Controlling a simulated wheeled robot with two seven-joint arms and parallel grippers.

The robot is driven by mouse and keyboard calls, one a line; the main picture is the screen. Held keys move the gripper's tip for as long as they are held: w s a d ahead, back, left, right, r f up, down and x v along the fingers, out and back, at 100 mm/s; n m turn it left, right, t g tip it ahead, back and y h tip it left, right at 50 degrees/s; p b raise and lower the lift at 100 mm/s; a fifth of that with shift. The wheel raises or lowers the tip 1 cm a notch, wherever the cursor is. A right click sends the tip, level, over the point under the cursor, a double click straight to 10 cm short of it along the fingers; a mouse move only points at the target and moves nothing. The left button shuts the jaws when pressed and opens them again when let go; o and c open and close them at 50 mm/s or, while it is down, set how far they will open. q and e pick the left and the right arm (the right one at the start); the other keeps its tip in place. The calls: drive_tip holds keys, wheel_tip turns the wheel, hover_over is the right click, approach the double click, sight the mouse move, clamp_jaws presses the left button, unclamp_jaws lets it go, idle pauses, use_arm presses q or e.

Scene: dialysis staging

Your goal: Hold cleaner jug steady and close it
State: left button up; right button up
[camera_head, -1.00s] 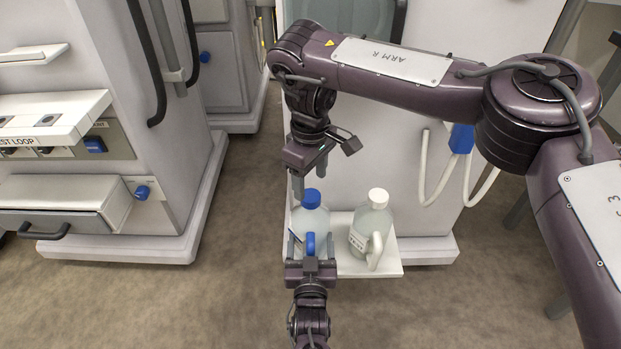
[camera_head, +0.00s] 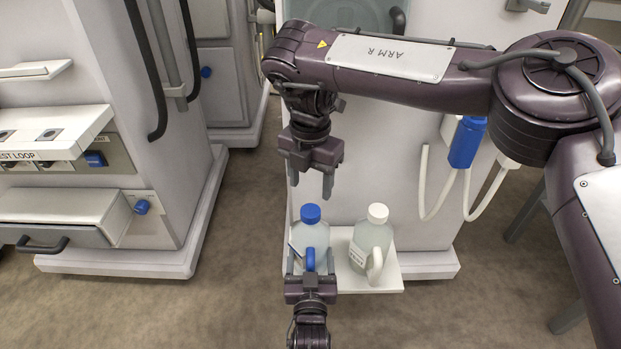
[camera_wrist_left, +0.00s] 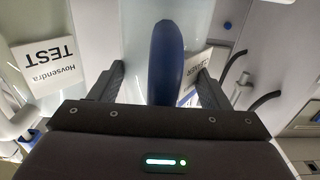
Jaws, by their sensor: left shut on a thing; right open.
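The cleaner jug (camera_head: 312,237) is translucent, with a blue cap (camera_head: 310,213) on top and a blue handle (camera_head: 310,260). It stands upright at the left of a white shelf. My left gripper (camera_wrist_left: 163,85) is shut on this jug from the front, its fingers either side of the blue handle (camera_wrist_left: 167,55). Part of a label (camera_wrist_left: 198,72) shows beside the handle. My right gripper (camera_head: 310,184) is open and empty, fingers pointing down just above the blue cap and apart from it. Whether the cap is fully seated I cannot tell.
A second jug (camera_head: 370,240) with a white cap and white handle stands close on the right. Both are on the white shelf (camera_head: 386,284) of a pale machine. White hoses (camera_head: 424,190) hang to the right. Another machine with an open drawer (camera_head: 70,220) stands left.

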sight(311, 210)
drive_tip(key=shift+r+n, duration=0.1)
drive_tip(key=shift+n, duration=0.7)
drive_tip(key=shift+f, duration=4)
drive_tip(key=c, duration=1)
drive_tip(key=o, duration=1.2)
drive_tip(key=shift+c, duration=0.2)
drive_tip(key=shift+r, duration=0.1)
